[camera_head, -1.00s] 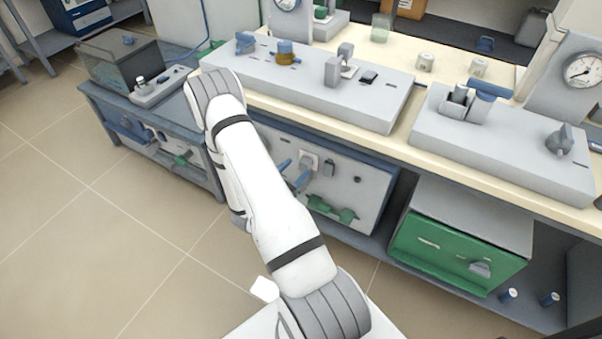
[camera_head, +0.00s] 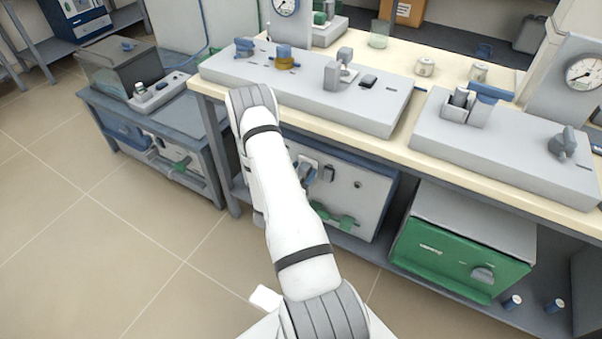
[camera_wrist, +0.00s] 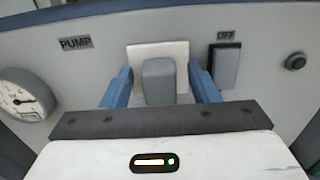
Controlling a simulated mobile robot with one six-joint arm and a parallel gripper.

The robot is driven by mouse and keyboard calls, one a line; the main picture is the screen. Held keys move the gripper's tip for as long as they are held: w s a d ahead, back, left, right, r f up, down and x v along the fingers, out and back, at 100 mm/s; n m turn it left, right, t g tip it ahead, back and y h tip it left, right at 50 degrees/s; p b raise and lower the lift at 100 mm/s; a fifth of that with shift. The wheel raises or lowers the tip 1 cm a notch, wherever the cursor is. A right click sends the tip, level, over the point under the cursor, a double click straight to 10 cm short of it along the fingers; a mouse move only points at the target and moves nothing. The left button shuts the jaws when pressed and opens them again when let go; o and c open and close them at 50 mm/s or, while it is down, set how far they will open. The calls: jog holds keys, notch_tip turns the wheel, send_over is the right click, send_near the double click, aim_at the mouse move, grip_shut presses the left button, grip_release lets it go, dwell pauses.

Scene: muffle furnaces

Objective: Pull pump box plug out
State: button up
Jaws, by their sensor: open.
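The pump box (camera_wrist: 85,75) has a grey front panel with a PUMP label in the wrist view; it also shows under the bench in the head view (camera_head: 368,203). A grey block-shaped plug (camera_wrist: 158,80) sits in a white socket plate (camera_wrist: 175,50) on this panel. My gripper (camera_wrist: 162,86) is open, with one blue finger on each side of the plug and small gaps between. Whether either finger touches it cannot be told. The plug's lower part is hidden by my gripper body. In the head view my arm hides most of the gripper.
A gauge (camera_wrist: 25,96) is at the left. In the head view, green pipe fittings (camera_head: 335,217) are low on the box, and a green-fronted unit (camera_head: 455,262) stands to the right.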

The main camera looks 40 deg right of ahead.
jog(key=shift+c, duration=0.2)
grip_shut()
dwell(0.3)
jog(key=shift+s, duration=0.1)
